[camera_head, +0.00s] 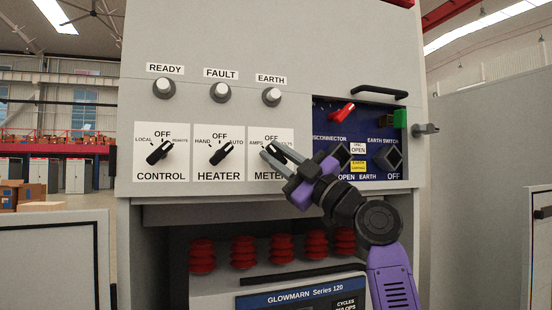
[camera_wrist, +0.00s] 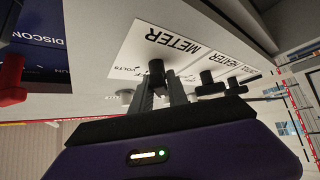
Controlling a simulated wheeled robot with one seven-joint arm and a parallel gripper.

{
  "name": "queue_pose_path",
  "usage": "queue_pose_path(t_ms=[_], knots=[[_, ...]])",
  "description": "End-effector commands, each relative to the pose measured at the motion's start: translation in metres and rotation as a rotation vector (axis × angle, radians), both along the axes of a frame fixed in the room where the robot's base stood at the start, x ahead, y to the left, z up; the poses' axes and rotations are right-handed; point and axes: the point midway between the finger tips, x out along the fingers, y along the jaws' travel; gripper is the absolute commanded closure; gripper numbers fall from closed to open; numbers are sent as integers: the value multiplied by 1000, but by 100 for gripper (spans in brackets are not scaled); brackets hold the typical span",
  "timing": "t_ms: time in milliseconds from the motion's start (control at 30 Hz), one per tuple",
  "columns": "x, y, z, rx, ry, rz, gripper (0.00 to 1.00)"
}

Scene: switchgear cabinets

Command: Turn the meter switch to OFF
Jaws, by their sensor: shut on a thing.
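The meter switch is a black rotary knob on a white plate (camera_head: 284,136) marked METER, AMPS, OFF and VOLTS, at the right of a row of three switches. My gripper (camera_head: 271,151) reaches it from the lower right, its fingers shut on the knob. In the wrist view the black knob (camera_wrist: 156,70) shows between the two grey fingers (camera_wrist: 160,90). The fingers cover much of the knob and part of the label, so I cannot tell its exact pointing direction.
The heater switch (camera_head: 220,152) and control switch (camera_head: 160,152) stand to the left. Three indicator lamps sit above. A blue panel (camera_head: 325,112) with a red lever (camera_head: 342,112) is close on the right. A black handle (camera_head: 379,91) juts out above it.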

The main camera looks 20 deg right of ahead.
Motion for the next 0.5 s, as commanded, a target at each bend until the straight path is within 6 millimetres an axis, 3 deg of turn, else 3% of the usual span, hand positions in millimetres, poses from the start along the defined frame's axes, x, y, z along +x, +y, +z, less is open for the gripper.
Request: queue_pose_path(t_ms=[200, 500], knots=[[0, 1, -7, 121, 0, 1, 100], [0, 2, -2, 374, 1, 2, 100]])
